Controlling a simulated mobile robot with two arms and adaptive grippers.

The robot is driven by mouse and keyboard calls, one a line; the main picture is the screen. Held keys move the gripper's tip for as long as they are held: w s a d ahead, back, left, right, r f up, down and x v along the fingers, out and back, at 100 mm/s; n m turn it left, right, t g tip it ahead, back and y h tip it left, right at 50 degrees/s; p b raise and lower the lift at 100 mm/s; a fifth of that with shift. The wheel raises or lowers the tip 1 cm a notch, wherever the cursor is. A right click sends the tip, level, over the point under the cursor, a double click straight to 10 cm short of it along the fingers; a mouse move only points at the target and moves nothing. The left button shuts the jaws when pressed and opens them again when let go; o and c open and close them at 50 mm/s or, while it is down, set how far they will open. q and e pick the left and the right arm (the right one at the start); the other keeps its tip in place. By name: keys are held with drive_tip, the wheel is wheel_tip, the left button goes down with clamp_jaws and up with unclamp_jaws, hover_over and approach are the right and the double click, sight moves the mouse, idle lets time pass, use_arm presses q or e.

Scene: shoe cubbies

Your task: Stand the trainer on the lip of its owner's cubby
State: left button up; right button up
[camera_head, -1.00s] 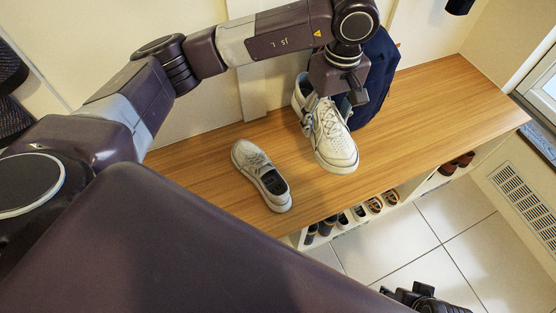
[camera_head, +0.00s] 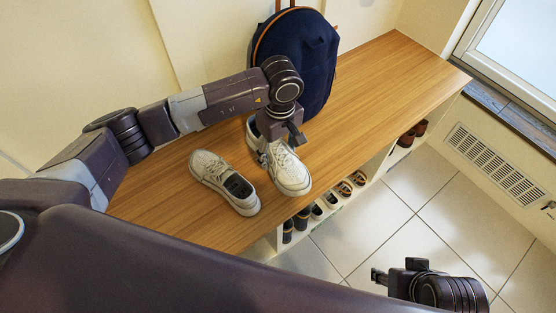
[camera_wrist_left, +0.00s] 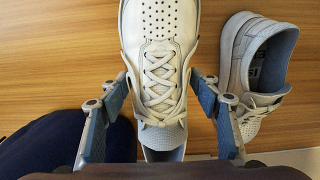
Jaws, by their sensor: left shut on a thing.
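A white lace-up trainer (camera_head: 291,174) is at the bench's front half, toe toward the front edge. My left gripper (camera_head: 277,142) is shut on it near the ankle opening. In the left wrist view, the fingers (camera_wrist_left: 160,115) lie on both sides of its laces. Whether its sole touches the bench top is unclear. A second, similar pale shoe (camera_head: 212,171) stands on the bench just left of it, apart from it. The cubbies (camera_head: 265,249) lie under the bench's front edge, mostly hidden from above. My right gripper (camera_head: 378,276) is low at the right; its jaw opening is unclear.
The wooden bench top (camera_head: 390,75) is clear to the right. A navy backpack (camera_head: 305,60) stands behind the left gripper. Several shoes (camera_head: 345,188) and a red-brown pair (camera_head: 412,134) show at the cubby fronts. The tiled floor (camera_head: 410,225) in front looks free.

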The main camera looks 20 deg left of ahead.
use_arm(q)
drive_tip(key=shift+f, duration=1.8)
drive_tip(key=shift+b, duration=0.3)
drive_tip(key=shift+f, duration=0.1)
drive_tip(key=o, duration=1.5)
